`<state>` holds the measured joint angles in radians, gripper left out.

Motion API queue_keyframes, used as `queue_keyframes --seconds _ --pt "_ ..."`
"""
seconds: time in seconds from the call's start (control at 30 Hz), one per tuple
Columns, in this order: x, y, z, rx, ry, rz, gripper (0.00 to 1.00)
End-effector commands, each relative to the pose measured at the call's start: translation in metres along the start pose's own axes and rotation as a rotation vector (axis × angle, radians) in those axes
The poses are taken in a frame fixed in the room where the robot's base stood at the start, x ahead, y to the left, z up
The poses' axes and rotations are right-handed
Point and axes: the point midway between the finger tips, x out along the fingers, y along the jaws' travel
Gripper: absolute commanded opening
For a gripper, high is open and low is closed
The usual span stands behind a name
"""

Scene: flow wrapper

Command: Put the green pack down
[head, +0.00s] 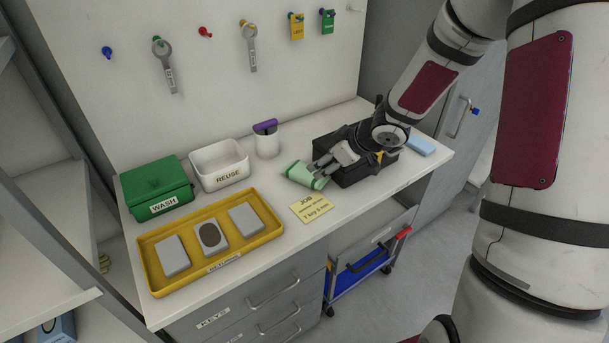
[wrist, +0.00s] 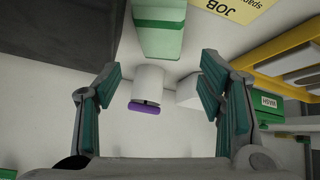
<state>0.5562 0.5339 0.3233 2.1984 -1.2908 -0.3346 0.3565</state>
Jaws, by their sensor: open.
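The green pack (head: 304,175), pale green with a darker green band, is on the white worktop just left of the black bin. It also shows in the wrist view (wrist: 159,30), at the top centre, beyond my fingertips. My gripper (head: 327,163) is open, its two fingers spread and pointing toward the pack from the right. In the wrist view the space between my fingers (wrist: 161,68) is empty. I cannot tell whether a fingertip touches the pack. The pack's right end is close to my fingers in the head view.
A black bin (head: 345,177) stands under my gripper. A yellow JOB note (head: 311,207) lies in front of the pack. A white cup (head: 267,145) with a purple-handled tool, a REUSE tray (head: 221,179), a green WASH box (head: 157,188) and a yellow tray (head: 192,275) stand left.

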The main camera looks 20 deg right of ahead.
Motion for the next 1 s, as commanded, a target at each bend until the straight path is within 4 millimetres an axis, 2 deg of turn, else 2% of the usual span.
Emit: queue_keyframes --seconds 0.03,0.2,0.47,0.7,0.8,1.0 --pt "0.015 0.0 0.001 0.0 -0.001 -0.003 0.62" --pt "0.042 0.0 0.001 0.0 -0.001 -0.001 0.62" --pt "0.058 -0.001 0.0 -0.001 -0.001 -0.001 0.62" --pt "0.092 -0.002 0.0 -0.001 -0.002 -0.001 0.62" --pt "0.101 -0.002 -0.001 -0.001 -0.001 0.001 0.62" --pt "0.104 -0.002 -0.001 -0.001 -0.001 0.001 0.62"
